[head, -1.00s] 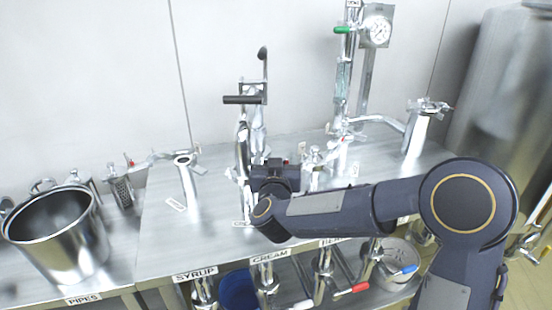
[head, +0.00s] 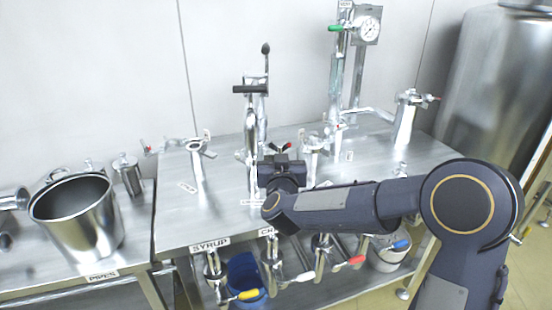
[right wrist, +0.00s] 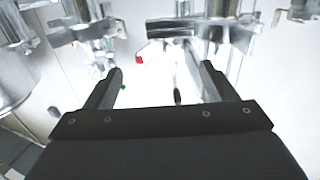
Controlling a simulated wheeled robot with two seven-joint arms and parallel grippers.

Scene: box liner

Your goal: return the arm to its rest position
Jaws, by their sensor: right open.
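My right arm reaches in from the right in the head view, bent at the elbow, with its right gripper (head: 281,168) above the steel table (head: 225,215) in front of the upright pipe fittings. Its fingers are hard to make out there. In the right wrist view the right gripper (right wrist: 161,70) is open, its two dark fingers spread with nothing between them. Blurred steel fittings show beyond the fingertips. My left gripper is not in view.
A steel pot (head: 78,222) stands at the left. A tall pipe with a dark handle (head: 249,89) rises just behind the right gripper. A pressure gauge (head: 368,28) stands farther back. Valves with coloured handles and a blue bucket (head: 246,275) are below the tabletop's front edge.

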